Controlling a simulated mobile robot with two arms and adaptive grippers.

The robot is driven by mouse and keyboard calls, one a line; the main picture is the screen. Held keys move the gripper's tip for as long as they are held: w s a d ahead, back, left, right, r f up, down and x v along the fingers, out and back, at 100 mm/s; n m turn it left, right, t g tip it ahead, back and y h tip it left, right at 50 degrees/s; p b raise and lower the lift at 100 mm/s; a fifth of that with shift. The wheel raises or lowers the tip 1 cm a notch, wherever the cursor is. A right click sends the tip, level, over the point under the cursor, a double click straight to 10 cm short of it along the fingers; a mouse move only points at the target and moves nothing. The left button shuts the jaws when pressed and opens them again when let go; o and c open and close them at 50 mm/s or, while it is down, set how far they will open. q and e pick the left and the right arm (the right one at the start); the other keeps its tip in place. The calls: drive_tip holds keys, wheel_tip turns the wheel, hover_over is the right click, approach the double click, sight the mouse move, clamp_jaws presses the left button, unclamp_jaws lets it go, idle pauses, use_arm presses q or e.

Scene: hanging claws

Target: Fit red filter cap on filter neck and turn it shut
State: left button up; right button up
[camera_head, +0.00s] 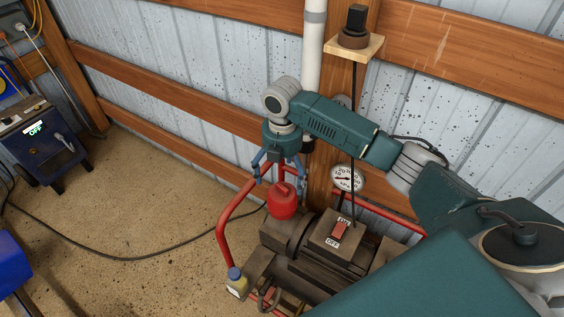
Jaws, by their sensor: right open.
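The red filter cap (282,204), a rounded body with a small knob on top, is at the left end of the brown machine (318,250). The filter neck is not seen apart from it; the cap hides whatever is beneath. I cannot tell whether the cap is turned shut. My right gripper (279,177) points down just above the cap, its blue fingers spread either side of the knob. It is open, and no clear grip on the cap shows. My left gripper is out of view.
A red tube frame (229,222) curves around the machine. A pressure gauge (347,178) and an ON/OFF switch (339,231) are right of the cap. A dark blue unit (42,143) is far left; open floor lies between.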

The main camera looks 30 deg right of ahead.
sight(282, 187)
wheel_tip(282, 187, down, 7)
drive_tip(key=shift+w+d+r, duration=0.1)
drive_tip(key=shift+w, duration=0.05)
drive_tip(key=c, duration=1.7)
drive_tip(key=shift+r+m+p, duration=0.2)
drive_tip(key=shift+m+p, duration=0.3)
drive_tip(key=shift+p, duration=0.45)
drive_tip(key=shift+m+p, duration=0.5)
drive_tip(key=c, duration=0.3)
drive_tip(key=shift+m+p, duration=0.95)
drive_tip(key=shift+m, duration=0.15)
drive_tip(key=shift+c, duration=0.3)
drive_tip(key=shift+f+m+p, duration=0.1)
drive_tip(key=shift+m+p, duration=0.55)
drive_tip(key=shift+m, duration=0.05)
drive_tip(key=shift+f, duration=0.1)
